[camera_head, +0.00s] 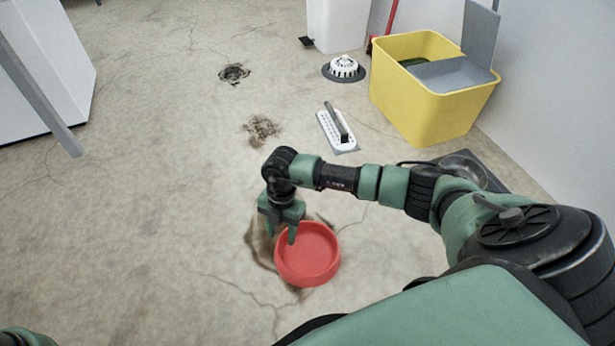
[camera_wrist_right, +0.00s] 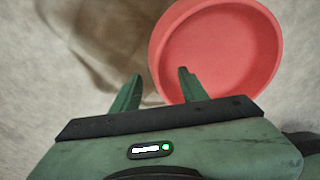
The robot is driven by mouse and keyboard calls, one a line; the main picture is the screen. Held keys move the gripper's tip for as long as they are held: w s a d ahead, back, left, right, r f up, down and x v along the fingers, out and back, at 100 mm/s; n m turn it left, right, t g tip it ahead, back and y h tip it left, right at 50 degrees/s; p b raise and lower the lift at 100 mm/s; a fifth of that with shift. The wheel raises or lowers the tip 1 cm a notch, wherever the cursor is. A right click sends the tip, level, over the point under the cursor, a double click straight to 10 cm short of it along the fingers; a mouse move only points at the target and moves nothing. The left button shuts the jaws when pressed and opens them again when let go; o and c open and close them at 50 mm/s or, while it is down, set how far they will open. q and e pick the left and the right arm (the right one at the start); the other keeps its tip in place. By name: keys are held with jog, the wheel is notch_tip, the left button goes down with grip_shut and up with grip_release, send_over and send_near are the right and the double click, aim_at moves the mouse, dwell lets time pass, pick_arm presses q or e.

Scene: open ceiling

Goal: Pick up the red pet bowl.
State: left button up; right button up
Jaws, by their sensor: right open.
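The red pet bowl (camera_head: 308,257) sits upright on the concrete floor in the lower middle of the head view. It is round, shallow and looks empty. My right gripper (camera_head: 282,233) is at the bowl's left rim. In the right wrist view the gripper (camera_wrist_right: 160,85) is open, with one finger over the near rim of the bowl (camera_wrist_right: 220,50) and the other outside it on the left. I cannot tell whether a finger touches the rim. Only a green and black piece of my left arm shows at the bottom left corner; its gripper is out of view.
A yellow mop bucket (camera_head: 415,105) stands by the right wall. Dark dirt patches (camera_head: 234,73) mark the floor. The left floor is clear up to a white box (camera_head: 45,60).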

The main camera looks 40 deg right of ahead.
notch_tip(320, 180, down, 3)
jog(key=shift+a+r+b, duration=0.15)
jog(key=shift+r+b, duration=0.05)
jog(key=shift+b, duration=0.45)
jog(key=shift+r, duration=0.1)
jog(key=shift+c, duration=0.3)
grip_shut()
